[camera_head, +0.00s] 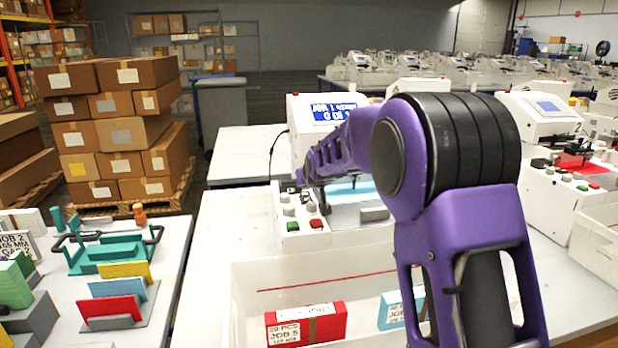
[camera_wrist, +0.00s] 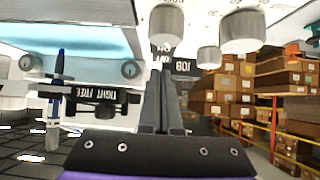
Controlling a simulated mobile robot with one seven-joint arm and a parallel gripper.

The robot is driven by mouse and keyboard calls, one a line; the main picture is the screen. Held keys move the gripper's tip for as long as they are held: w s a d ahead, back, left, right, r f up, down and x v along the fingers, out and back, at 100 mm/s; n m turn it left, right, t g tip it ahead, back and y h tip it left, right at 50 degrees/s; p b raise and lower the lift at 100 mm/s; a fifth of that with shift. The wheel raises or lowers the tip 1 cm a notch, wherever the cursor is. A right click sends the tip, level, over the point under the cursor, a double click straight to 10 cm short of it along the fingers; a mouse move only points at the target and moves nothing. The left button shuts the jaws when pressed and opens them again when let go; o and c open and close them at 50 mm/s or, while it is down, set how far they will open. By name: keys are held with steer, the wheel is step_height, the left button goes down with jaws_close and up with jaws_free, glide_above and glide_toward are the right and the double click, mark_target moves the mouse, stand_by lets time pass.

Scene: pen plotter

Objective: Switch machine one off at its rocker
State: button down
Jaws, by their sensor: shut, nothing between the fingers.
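Machine one, a white pen plotter (camera_head: 299,106) with a lit blue display (camera_head: 335,112), stands behind the clear bin in the head view, partly covered by my purple arm. Its front panel carries grey knobs (camera_head: 288,211), a green button (camera_head: 293,226) and a red button (camera_head: 317,224). Contact cannot be told.
A clear bin (camera_head: 250,310) with a red job box (camera_head: 305,325) stands in front of the machine. A left table (camera_head: 165,290) holds teal fixtures and coloured cards. A second plotter (camera_head: 540,125) stands to the right. Stacked cartons (camera_head: 115,125) are behind left.

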steer(key=shift+w+f, duration=0.1)
steer(key=shift+f, duration=0.4)
steer(key=shift+r, duration=0.1)
steer(key=g+p, duration=0.1)
steer(key=p, duration=0.2)
steer(key=shift+w, duration=0.15)
steer(key=shift+f+b, duration=0.4)
steer(key=shift+b, duration=0.1)
steer(key=shift+r, duration=0.1)
steer(key=shift+w+a+r+p, duration=0.1)
steer(key=shift+w+r+p, duration=0.1)
steer(key=shift+w+p, duration=0.2)
steer(key=shift+w+a, duration=0.1)
steer(key=shift+w, duration=0.25)
